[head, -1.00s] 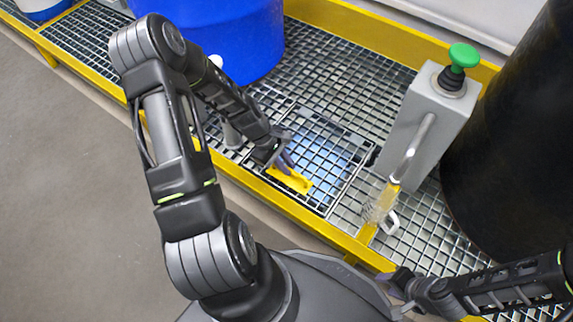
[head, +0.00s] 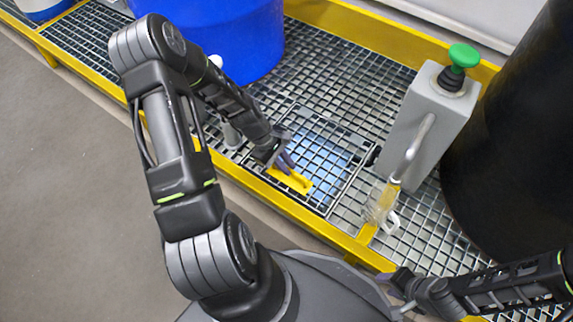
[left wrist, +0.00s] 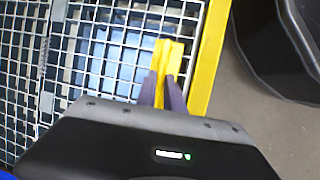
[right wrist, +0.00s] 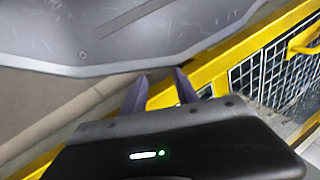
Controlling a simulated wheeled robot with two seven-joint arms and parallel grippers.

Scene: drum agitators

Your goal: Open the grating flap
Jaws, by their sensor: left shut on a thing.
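The grating flap (head: 335,150) is a framed square of metal mesh, lying flat and level with the grating around it as far as I can tell. Something light blue shows through its mesh. A yellow handle (head: 298,182) sits at its near side, and also shows in the left wrist view (left wrist: 170,58). My left gripper (head: 287,170) is shut on the yellow handle, its dark fingers (left wrist: 162,88) on either side of it. My right gripper (right wrist: 163,76) is open and empty, low at the right near the yellow front edge, with its fingers apart.
A blue drum (head: 235,40) stands behind my left arm. A black drum (head: 515,140) is at the far right. A yellow rim (head: 330,232) borders the grating.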

